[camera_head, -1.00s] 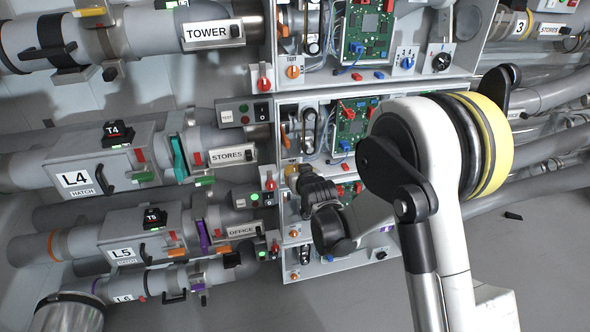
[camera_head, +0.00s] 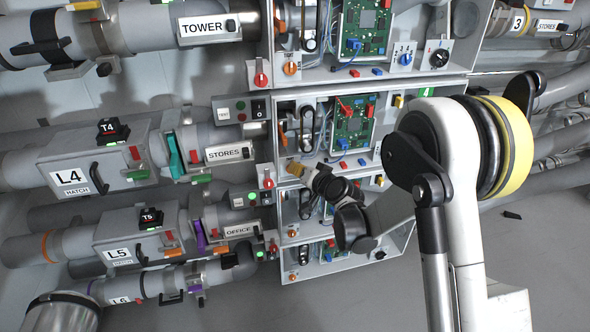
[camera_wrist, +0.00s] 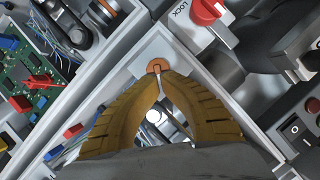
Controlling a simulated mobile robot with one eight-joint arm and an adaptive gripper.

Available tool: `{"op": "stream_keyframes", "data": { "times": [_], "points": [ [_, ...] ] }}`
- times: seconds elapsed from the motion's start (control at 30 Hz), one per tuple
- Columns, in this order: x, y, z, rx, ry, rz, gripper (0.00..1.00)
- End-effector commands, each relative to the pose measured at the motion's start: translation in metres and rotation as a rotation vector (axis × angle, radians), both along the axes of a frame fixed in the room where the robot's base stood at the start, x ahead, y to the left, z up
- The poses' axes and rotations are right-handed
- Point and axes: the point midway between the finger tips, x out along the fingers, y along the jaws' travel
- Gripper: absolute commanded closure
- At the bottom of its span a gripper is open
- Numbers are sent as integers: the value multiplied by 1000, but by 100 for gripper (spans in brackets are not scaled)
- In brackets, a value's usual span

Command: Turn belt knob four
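The belt knob (camera_wrist: 156,64) is a small orange disc on a light plate at the corner of a circuit box. It sits at the tips of my gripper in the wrist view. My gripper (camera_wrist: 157,74) has yellow ribbed fingers that converge, with their tips close together on the knob's raised bar. In the head view my gripper (camera_head: 295,168) is at the lower left of the open box with the green 4 label (camera_head: 426,92). There the fingers hide the knob. The wrist view is too tight to show the knob's markings.
A red LOCK knob (camera_wrist: 207,10) is close to the gripper. A green circuit board (camera_wrist: 28,80) with wires lies left in the wrist view. A black rocker switch (camera_wrist: 296,128) is at the right. The L4 pipe housing (camera_head: 90,170) stands left of the box.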

Motion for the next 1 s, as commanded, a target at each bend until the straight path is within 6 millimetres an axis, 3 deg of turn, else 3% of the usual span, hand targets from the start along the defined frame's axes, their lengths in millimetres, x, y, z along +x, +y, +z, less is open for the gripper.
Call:
{"op": "stream_keyframes", "data": {
  "times": [0.6,1.0],
  "points": [
    [4,-9,-9,562,159,-3,100],
    [4,-9,-15,842,241,-2,100]
  ]
}}
